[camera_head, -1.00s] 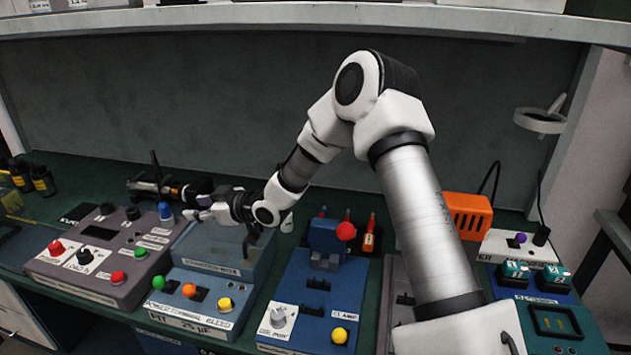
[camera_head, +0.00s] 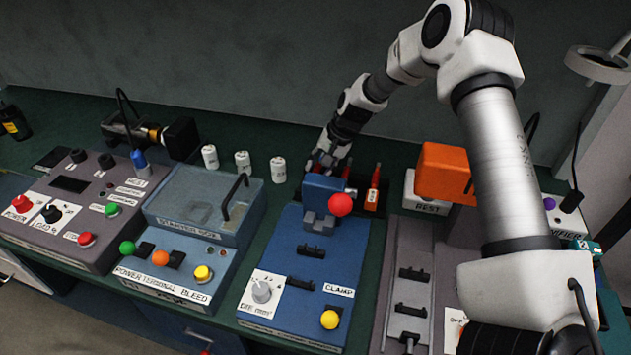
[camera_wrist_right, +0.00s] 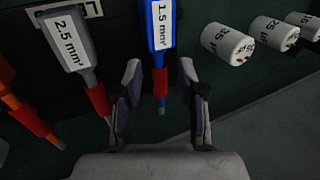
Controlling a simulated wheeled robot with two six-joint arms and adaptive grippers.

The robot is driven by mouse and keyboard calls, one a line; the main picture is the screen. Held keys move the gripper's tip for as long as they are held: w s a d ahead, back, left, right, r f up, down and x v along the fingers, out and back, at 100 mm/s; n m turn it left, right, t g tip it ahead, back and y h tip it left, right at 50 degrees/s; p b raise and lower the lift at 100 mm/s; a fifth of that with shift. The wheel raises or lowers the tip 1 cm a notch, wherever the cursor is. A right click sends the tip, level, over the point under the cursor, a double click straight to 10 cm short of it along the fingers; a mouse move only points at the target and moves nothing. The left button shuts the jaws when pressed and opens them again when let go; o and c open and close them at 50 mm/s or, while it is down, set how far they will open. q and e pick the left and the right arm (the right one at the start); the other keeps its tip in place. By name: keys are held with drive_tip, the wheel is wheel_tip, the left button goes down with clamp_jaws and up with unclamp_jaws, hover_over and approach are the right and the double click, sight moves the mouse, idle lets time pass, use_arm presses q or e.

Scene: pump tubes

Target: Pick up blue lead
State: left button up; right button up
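The blue lead (camera_wrist_right: 159,62), with a white "1.5 mm²" label, a red band and a blue tip, shows in the right wrist view. My right gripper (camera_wrist_right: 158,82) is open, with one finger on each side of the lead. Gaps show between the lead and both fingers. In the head view my right gripper (camera_head: 322,163) is just behind the blue clamp unit with the red ball knob (camera_head: 341,204). I cannot make out the blue lead there. My left gripper is not in view.
A grey "2.5 mm²" lead (camera_wrist_right: 70,45) and an orange lead (camera_wrist_right: 30,115) are left of the blue one in the wrist view. White labelled cylinders (camera_wrist_right: 228,44) are to its right. An orange box (camera_head: 444,172) stands right of the gripper in the head view.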

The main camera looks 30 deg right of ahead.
drive_tip(key=f, duration=0.1)
drive_tip(key=w+f, duration=0.1)
drive_tip(key=f, duration=0.1)
drive_tip(key=shift+w, duration=0.1)
drive_tip(key=shift+a+r, duration=0.1)
drive_tip(key=shift+a, duration=0.05)
drive_tip(key=shift+r, duration=0.1)
drive_tip(key=shift+c, duration=1)
clamp_jaws()
